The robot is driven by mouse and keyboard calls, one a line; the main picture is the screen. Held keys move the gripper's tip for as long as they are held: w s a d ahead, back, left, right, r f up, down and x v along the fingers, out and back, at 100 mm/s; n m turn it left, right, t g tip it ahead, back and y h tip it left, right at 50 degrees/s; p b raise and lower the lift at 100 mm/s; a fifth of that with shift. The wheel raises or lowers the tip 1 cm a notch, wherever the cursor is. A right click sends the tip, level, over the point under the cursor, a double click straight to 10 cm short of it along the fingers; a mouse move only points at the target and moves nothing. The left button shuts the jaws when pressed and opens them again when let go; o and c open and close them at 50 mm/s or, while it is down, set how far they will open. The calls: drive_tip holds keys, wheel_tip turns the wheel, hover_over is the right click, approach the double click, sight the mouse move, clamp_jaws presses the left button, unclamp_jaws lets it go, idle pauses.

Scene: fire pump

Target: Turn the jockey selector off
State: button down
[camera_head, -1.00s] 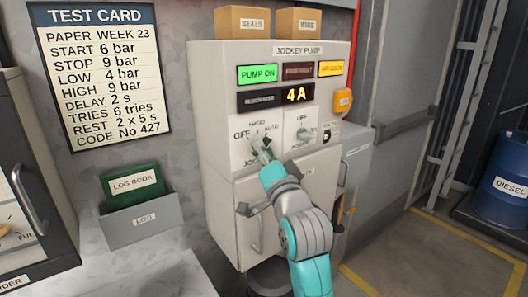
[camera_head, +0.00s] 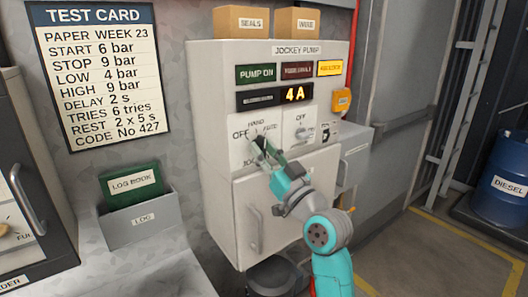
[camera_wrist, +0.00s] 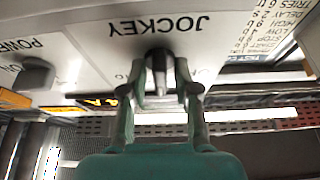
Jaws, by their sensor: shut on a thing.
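The jockey selector (camera_head: 257,138) is a small dark knob on the white jockey pump panel, with OFF, HAND and AUTO marked around it. My gripper (camera_head: 267,149) reaches it from the lower right. In the wrist view, my gripper's fingers (camera_wrist: 160,92) are closed around the selector knob (camera_wrist: 158,62), just by the upside-down JOCKEY label. The fingers partly hide the knob, so I cannot tell exactly which mark it points to. The PUMP ON lamp (camera_head: 256,74) is dark green, and the display (camera_head: 296,94) reads 4A.
A second selector, the power knob (camera_head: 302,133), is just right of the jockey selector. A cabinet door with a handle (camera_head: 254,229) is below. Boxes (camera_head: 241,20) stand on top. The test card (camera_head: 99,78) and log book (camera_head: 134,184) are at left.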

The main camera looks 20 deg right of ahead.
drive_tip(key=shift+w+d+n+g+y, duration=0.1)
drive_tip(key=shift+n+g+y, duration=0.75)
drive_tip(key=shift+n, duration=1.5)
drive_tip(key=shift+s+d+n+g+y, duration=0.1)
drive_tip(key=shift+n+g+y, duration=0.7)
drive_tip(key=shift+n, duration=1.6)
drive_tip(key=shift+w+d+n+g+y, duration=0.1)
drive_tip(key=shift+n+g+y, duration=0.7)
drive_tip(key=shift+n, duration=1.55)
drive_tip(key=shift+y, duration=0.35)
drive_tip(key=c, duration=1.2)
unclamp_jaws()
drive_tip(key=v, duration=1.2)
drive_tip(key=shift+a, duration=0.15)
